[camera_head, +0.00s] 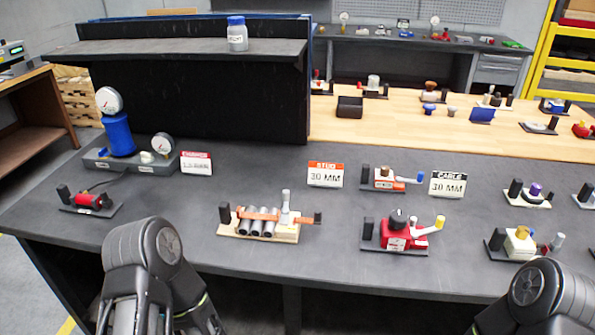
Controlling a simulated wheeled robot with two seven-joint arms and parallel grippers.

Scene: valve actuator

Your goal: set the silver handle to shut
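A light grey, silver-looking upright post (286,207) stands on the device with several grey cylinders (257,228) and an orange bar, on a pale base at the middle front of the dark table. I cannot tell for sure which of these is the silver handle, and no shut marking is readable. My two dark arms show at the bottom left and bottom right, below the table's front edge. Their gripper fingers are not visible, and neither arm touches a device.
A red device (396,232) with a yellow-tipped lever stands right of the middle. A red motor (94,200) and a blue cylinder with gauges (118,134) stand at the left. Upright label cards (325,174) stand behind.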

